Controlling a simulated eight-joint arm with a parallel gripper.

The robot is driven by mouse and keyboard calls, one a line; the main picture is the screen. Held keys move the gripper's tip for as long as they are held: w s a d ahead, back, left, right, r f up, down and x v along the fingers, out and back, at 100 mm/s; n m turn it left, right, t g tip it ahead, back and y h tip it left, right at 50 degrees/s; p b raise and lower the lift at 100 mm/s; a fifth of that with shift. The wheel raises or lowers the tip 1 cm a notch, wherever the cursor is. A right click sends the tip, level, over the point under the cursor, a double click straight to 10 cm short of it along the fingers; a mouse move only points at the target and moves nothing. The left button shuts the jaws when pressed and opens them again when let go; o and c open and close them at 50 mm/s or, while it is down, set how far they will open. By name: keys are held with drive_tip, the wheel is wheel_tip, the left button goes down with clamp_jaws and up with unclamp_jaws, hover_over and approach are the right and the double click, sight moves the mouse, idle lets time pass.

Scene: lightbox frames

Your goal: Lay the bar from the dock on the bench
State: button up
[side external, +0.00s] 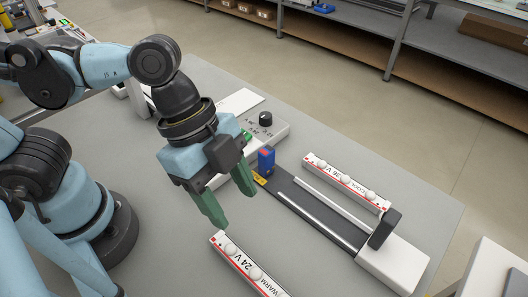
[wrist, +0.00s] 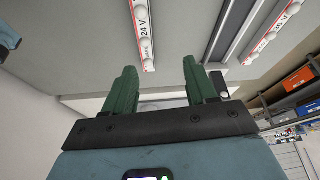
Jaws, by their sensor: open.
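My gripper (side external: 233,206) is open and empty above the grey bench (side external: 150,215), its two green fingers apart; they also show in the wrist view (wrist: 159,70). A white bar marked "24 V WARM" (side external: 243,264), with round white bulbs and a red stripe, lies on the bench in front of the fingers. It shows at the top of the wrist view (wrist: 144,35). A dark dock (side external: 312,213) with metal rails and a white end block (side external: 393,264) is to the right. A second bar, marked "36 V" (side external: 346,183), lies along its far side; I cannot tell whether the dock carries it.
A blue and red block (side external: 266,161) stands at the dock's far end. A white control box with a black knob (side external: 265,119) is behind my gripper. A black upright piece (side external: 384,229) stands by the white end block. Shelves (side external: 450,65) stand beyond the bench.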

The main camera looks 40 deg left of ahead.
drive_tip(key=w+a+n+t+y, duration=0.2)
drive_tip(key=w+a+n, duration=0.3)
drive_tip(key=a+n, duration=0.3)
drive_tip(key=w+a+r+n+t+y, duration=0.1)
drive_tip(key=w+a+n+t, duration=0.3)
drive_tip(key=a, duration=0.8)
drive_tip(key=w+n+y, duration=0.1)
drive_tip(key=w+n, duration=0.1)
drive_tip(key=n, duration=0.2)
drive_tip(key=shift+a+y, duration=0.15)
drive_tip(key=shift+y, duration=0.15)
